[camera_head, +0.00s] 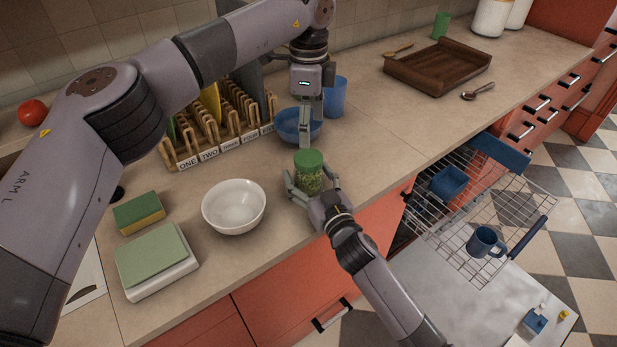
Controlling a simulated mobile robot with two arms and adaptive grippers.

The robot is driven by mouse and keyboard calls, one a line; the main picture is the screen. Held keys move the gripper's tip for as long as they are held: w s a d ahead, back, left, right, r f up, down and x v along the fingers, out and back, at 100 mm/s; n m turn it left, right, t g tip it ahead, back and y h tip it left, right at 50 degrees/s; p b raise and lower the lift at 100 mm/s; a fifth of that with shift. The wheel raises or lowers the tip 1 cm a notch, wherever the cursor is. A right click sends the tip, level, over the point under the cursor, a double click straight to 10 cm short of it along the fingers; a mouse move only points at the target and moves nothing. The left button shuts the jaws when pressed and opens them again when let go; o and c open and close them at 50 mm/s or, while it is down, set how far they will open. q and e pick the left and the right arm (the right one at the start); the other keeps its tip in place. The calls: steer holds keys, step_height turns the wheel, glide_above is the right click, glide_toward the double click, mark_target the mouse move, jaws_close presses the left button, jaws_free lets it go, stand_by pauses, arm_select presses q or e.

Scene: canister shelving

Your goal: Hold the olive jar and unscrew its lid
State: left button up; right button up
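The olive jar (309,183) stands upright on the counter, with its green lid (309,158) on top and green contents showing through the side. My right gripper (309,184) is low at the jar, with one finger on its left and one on its right. I cannot tell whether both fingers press on the glass. My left gripper (305,143) points down just above and behind the lid. Its fingers overlap in this view, so its opening and any contact with the lid cannot be told.
A white bowl (234,207) is left of the jar. A blue bowl (289,126), a blue cup (336,98) and a wooden plate rack (222,140) stand behind. The open dishwasher rack (520,207) is lower right. A brown tray (437,68) is farther back.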

mark_target(309, 157)
jaws_close()
arm_select(q)
steer(key=m, duration=1.8)
steer(key=shift+m, duration=0.3)
steer(key=m, duration=0.3)
steer(key=shift+m, duration=0.4)
steer(key=m, duration=0.3)
steer(key=shift+m, duration=0.4)
steer(key=m, duration=0.3)
steer(key=shift+m, duration=0.4)
steer(key=m, duration=0.5)
steer(key=shift+m, duration=0.4)
steer(key=m, duration=0.5)
steer(key=shift+m, duration=0.4)
steer(key=m, duration=0.5)
steer(key=shift+m, duration=0.3)
steer(key=m, duration=0.6)
steer(key=shift+f+m, duration=0.4)
steer(key=shift+f, duration=3.6)
